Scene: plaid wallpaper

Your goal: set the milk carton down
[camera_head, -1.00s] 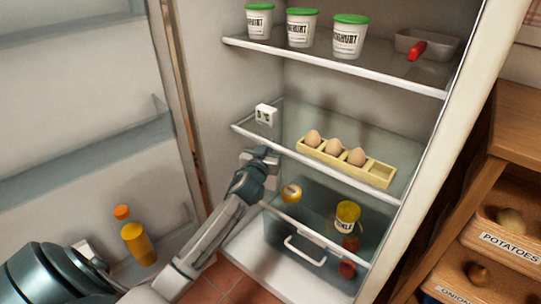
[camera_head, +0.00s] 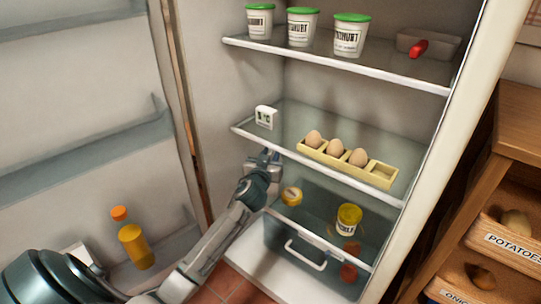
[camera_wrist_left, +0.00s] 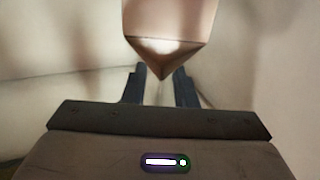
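My left gripper (camera_head: 263,158) is just below the front left part of the fridge's middle shelf (camera_head: 290,120). In the left wrist view its fingers (camera_wrist_left: 160,88) stand apart, with pale background showing between them. A pinkish-brown, sharp-cornered object (camera_wrist_left: 168,25) hangs in from the top edge of that view, its point just above the gap. I cannot tell whether it is the milk carton, or whether it touches the fingers. My right gripper is out of view.
The middle shelf holds a small white box with dark marks (camera_head: 265,117) and an egg tray (camera_head: 379,180). Yoghurt tubs (camera_head: 348,38) stand above. A drawer (camera_head: 305,252) with jars lies below. An orange bottle (camera_head: 136,248) stands in the door, left. Free shelf lies around the white box.

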